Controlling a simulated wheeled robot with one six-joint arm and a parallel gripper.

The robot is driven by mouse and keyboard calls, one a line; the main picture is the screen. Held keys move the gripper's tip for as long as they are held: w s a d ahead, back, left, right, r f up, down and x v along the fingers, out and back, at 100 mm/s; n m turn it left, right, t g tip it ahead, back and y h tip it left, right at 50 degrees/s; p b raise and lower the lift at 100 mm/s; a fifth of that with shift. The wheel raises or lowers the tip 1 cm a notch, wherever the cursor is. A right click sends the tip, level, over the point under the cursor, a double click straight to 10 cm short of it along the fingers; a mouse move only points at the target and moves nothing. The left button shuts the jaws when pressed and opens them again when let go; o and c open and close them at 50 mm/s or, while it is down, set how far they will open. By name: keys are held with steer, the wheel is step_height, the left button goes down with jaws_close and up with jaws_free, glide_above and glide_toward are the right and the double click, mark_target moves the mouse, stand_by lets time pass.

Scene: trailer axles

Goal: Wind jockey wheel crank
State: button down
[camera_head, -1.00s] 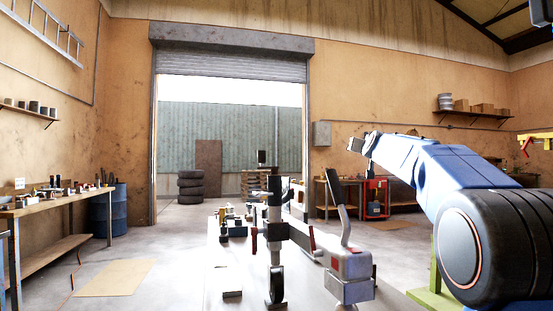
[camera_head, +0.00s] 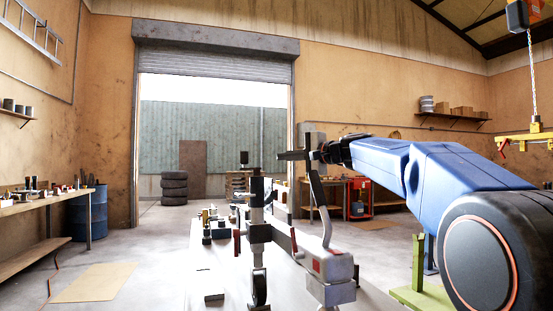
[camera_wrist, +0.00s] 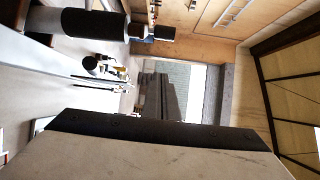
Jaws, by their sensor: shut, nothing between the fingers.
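The jockey wheel stands upright in the head view, with a dark-topped post (camera_head: 257,190) and a small black wheel (camera_head: 259,288) at its foot. I cannot clearly make out its crank handle. A red part (camera_head: 237,243) shows at its left side. Right of it is the grey coupling (camera_head: 328,266) with a tall bent lever (camera_head: 320,205). My gripper (camera_head: 291,155) is shut and empty, reaching left above the trailer front. It appears close to the lever's top; contact cannot be told. In the wrist view, part of my gripper fills the bottom, and a black cylinder (camera_wrist: 95,22) lies upper left.
A workbench (camera_head: 45,200) with tools and a blue drum (camera_head: 88,212) stand at the left. Stacked tyres (camera_head: 174,187) stand beyond the doorway. A yellow hoist beam (camera_head: 525,138) hangs at the right. The floor left of the trailer is open.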

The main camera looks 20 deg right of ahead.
mark_target(246, 158)
steer(key=w+a, duration=0.6)
steer(key=a, duration=0.2)
steer(key=shift+w+f, duration=0.2)
steer(key=shift+w+a+n+g+y, duration=0.1)
steer(key=shift+a+n+g+y, duration=0.1)
steer(key=shift+n+g+y, duration=0.5)
steer(key=n+g+y, duration=0.2)
steer(key=a+n+g+y, duration=0.1)
steer(key=n+g+y, duration=0.1)
steer(key=a+n+g+y, duration=0.1)
steer(key=g+y, duration=0.1)
steer(key=shift+n, duration=0.4)
steer(key=shift+a+g+y, duration=0.1)
steer(key=shift+g+y, duration=0.2)
steer(key=shift+g, duration=0.2)
steer(key=shift+s+a, duration=0.25)
steer(key=shift+s, duration=0.05)
steer(key=shift+s+a, duration=0.1)
steer(key=shift+a, duration=0.05)
